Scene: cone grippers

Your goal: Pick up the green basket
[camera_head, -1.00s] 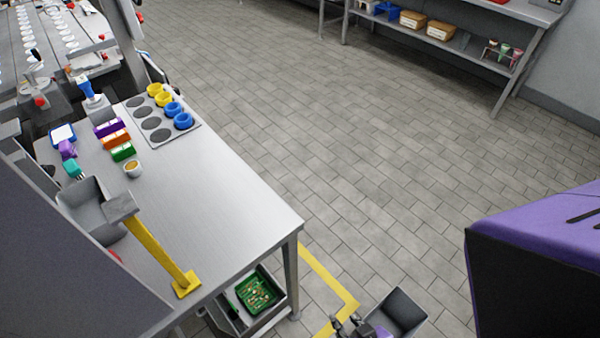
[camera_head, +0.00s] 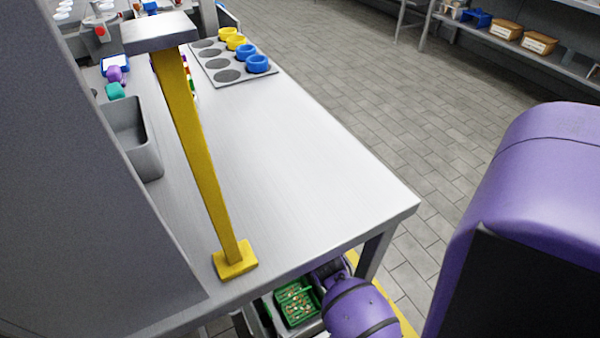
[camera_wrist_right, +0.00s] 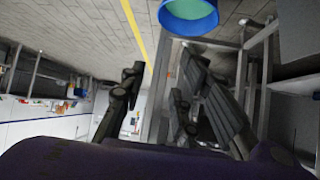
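The green basket (camera_head: 297,303) sits low under the near end of the metal table, in a grey container on the lower level. Small reddish and pale items lie in it. My purple right arm (camera_head: 355,308) reaches down just right of the basket in the head view and covers its right side. The right gripper's fingers are hidden there. In the right wrist view the right gripper (camera_wrist_right: 158,108) has its dark fingers apart with nothing seen between them. The basket cannot be made out clearly in that view. My left gripper is not in view.
The table (camera_head: 290,140) has a bare top here. A yellow post (camera_head: 200,160) stands near its front edge, beside a grey bin (camera_head: 143,140). The table leg (camera_head: 372,255) is close to my right arm. A blue round container (camera_wrist_right: 188,18) shows in the wrist view.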

